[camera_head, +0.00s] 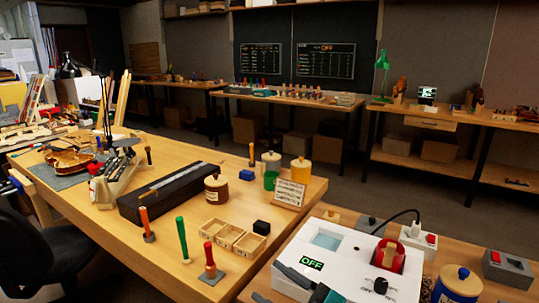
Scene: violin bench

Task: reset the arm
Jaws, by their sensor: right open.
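My right gripper (268,281) shows at the bottom edge, low in the middle of the picture. Its dark fingers are apart and I see nothing between them. One finger overlaps the front left corner of a white machine (345,262) that carries an "OFF" display; I cannot tell whether they touch. The rest of the gripper is cut off by the picture's edge. My left gripper is not in view.
The machine holds a red cup (390,256). A blue jar (457,286) and a grey switch box (507,269) stand at right. The wooden bench (110,245) holds a three-part wooden tray (233,238), upright-handled tools, jars and a violin (70,160). Its front left is bare.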

